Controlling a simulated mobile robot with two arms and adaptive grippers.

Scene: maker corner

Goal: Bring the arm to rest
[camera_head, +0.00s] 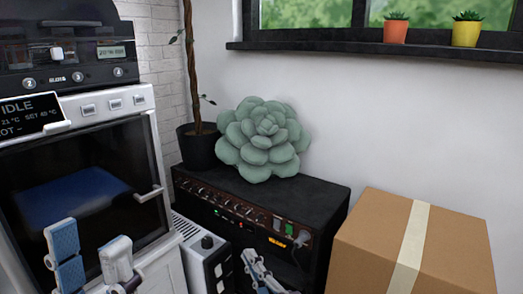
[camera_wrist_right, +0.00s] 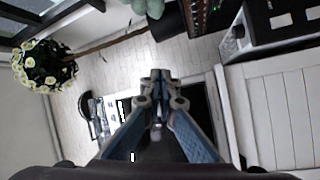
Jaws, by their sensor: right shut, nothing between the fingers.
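My left gripper (camera_head: 90,240) shows at the bottom left of the head view, in front of the oven-like machine. Its two fingers stand apart with nothing seen between them. My right gripper (camera_head: 252,262) shows at the bottom middle of the head view, in front of the black amplifier. In the right wrist view, the right gripper's blue-padded fingers (camera_wrist_right: 160,78) come together at the tips, shut and empty. Most of both arms is outside the head view.
A machine with a dark glass door (camera_head: 85,185) stands at the left. A black amplifier (camera_head: 300,200) carries a green succulent-shaped cushion (camera_head: 265,140) and a plant pot (camera_head: 199,148). A white-and-black unit (camera_head: 205,250) stands beside the amplifier. A cardboard box (camera_head: 450,250) stands at the right.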

